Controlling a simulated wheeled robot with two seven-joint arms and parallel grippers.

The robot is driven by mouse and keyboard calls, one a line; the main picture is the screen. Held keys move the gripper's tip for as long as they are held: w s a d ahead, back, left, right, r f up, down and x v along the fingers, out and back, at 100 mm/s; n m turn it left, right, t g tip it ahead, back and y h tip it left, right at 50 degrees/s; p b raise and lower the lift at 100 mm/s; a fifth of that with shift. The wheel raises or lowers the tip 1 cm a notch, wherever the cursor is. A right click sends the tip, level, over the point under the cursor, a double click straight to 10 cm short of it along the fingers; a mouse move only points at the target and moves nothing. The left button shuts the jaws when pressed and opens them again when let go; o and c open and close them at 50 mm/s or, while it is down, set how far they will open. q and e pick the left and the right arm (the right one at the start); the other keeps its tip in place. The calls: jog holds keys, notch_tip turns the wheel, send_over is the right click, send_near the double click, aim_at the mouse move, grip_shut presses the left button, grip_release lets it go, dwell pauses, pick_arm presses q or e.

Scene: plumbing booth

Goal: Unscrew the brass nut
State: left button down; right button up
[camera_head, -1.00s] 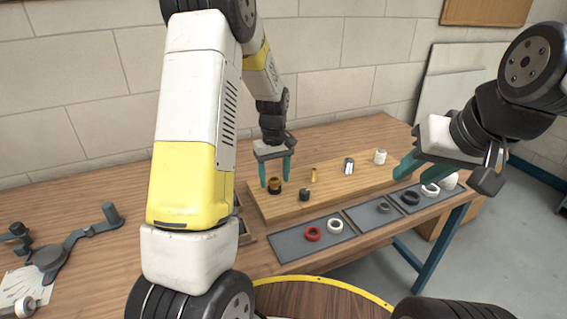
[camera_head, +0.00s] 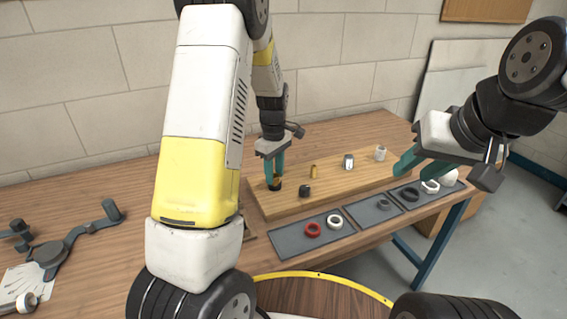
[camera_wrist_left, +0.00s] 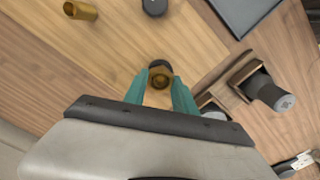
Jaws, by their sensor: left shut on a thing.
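A dark piece (camera_head: 276,187) shows low between the fingers. My right gripper (camera_head: 402,168) hangs over the right side of the bench with its teal fingers apart, empty.
The wooden board (camera_head: 330,194) also bears a dark fitting (camera_head: 305,190), a brass tube (camera_head: 313,171), a metal fitting (camera_head: 348,161) and a white fitting (camera_head: 381,153). Grey trays (camera_head: 290,240) with red, white and dark rings lie in front. A grey tool (camera_head: 75,238) lies left.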

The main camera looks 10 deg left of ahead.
pick_arm(q)
jog(key=n, duration=0.5)
jog(key=shift+r+n, duration=0.1)
jog(key=shift+n, duration=0.2)
jog(key=n, duration=0.5)
jog(key=shift+c, duration=0.7)
grip_release()
jog(key=shift+r, duration=0.1)
jog(key=shift+r, duration=2.5)
